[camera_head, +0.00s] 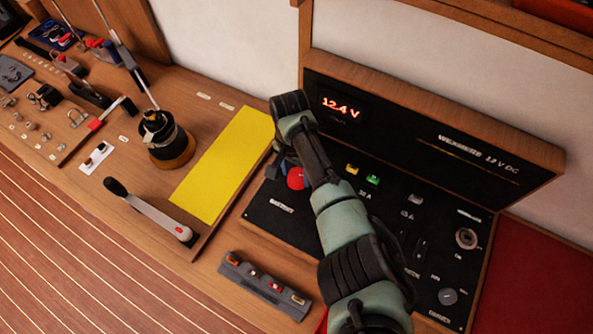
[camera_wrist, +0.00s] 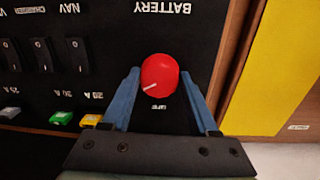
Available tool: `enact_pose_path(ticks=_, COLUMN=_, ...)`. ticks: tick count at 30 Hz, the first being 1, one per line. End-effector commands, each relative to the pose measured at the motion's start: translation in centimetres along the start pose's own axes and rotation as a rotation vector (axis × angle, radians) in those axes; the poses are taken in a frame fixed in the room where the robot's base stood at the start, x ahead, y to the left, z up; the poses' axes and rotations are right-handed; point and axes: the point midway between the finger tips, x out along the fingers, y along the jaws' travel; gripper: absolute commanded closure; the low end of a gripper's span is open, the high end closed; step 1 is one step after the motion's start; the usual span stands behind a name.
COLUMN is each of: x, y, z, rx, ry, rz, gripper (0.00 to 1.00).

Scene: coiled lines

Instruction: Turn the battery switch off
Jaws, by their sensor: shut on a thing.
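The battery switch is a round red knob (camera_wrist: 160,76) on a black panel, beside the upside-down word BATTERY in the wrist view. A white line on it runs at a slant. The knob also shows in the head view (camera_head: 296,178), partly hidden by my arm. My gripper (camera_wrist: 160,88) has one blue finger on each side of the knob and is shut on it. In the head view the gripper is mostly hidden behind my wrist.
The black panel (camera_head: 283,215) carries rocker switches, coloured fuses and a lit 12.4 V display (camera_head: 341,107). A yellow mat (camera_head: 222,165) lies left of it. A grey fuse strip (camera_head: 262,282) lies in front.

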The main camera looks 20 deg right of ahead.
Motion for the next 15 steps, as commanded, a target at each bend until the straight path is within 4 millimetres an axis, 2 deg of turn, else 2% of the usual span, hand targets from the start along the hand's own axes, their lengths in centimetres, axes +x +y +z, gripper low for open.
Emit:
enact_pose_path(ticks=1, x=-0.02, y=0.0, z=-0.03, rx=0.0, ry=0.001, rz=0.0, gripper=0.78)
enact_pose_path(ticks=4, x=-0.02, y=0.0, z=-0.03, rx=0.0, ry=0.001, rz=0.0, gripper=0.95)
enact_pose_path(ticks=15, x=-0.08, y=0.03, z=-0.02, rx=-0.067, ry=0.005, rz=0.0, gripper=0.95)
